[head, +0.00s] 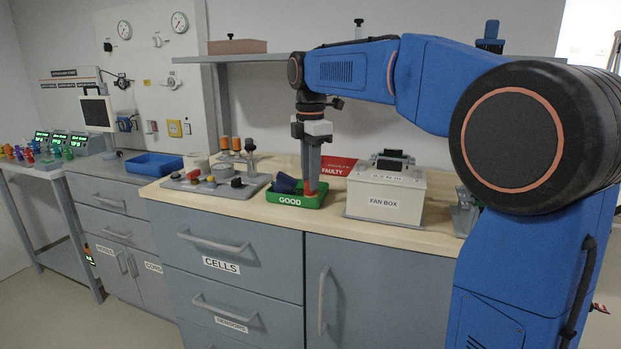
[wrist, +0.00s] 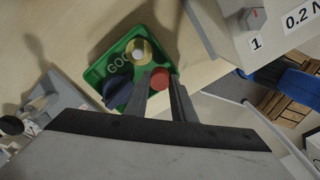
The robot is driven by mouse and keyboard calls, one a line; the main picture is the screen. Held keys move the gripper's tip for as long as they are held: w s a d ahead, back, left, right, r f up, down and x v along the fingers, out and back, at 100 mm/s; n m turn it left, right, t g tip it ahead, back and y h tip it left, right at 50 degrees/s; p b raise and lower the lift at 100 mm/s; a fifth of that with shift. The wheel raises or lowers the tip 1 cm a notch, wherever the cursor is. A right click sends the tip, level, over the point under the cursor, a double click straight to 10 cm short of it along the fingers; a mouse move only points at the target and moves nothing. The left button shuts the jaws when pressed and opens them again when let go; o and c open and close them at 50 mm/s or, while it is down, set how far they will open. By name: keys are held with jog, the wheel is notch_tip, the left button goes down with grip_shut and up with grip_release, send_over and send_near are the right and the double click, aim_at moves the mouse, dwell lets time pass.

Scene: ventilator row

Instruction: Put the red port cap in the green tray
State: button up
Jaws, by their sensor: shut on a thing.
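The red port cap (head: 309,189) is between the fingertips of my gripper (head: 311,180), which is shut on it. In the head view the cap is low at the right part of the green tray (head: 272,198), which is labelled GOOD. The wrist view shows the red cap (wrist: 160,77) at the fingertips of my gripper (wrist: 161,88), overlapping the edge of the green tray (wrist: 97,72). I cannot tell whether the cap touches the tray floor. A dark blue piece (wrist: 117,92) and a brass-coloured ring piece (wrist: 139,50) lie in the tray.
A white fan box (head: 385,200) stands just right of the tray. A red FAULTY area (head: 338,166) lies behind it. A grey panel with several knobs (head: 215,187) is to the left. A shelf (head: 262,58) runs above the counter.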

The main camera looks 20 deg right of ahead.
jog(key=shift+f, duration=0.25)
jog(key=shift+f, duration=0.6)
jog(key=o, duration=1)
notch_tip(320, 180, up, 13)
jog(key=shift+r, duration=0.15)
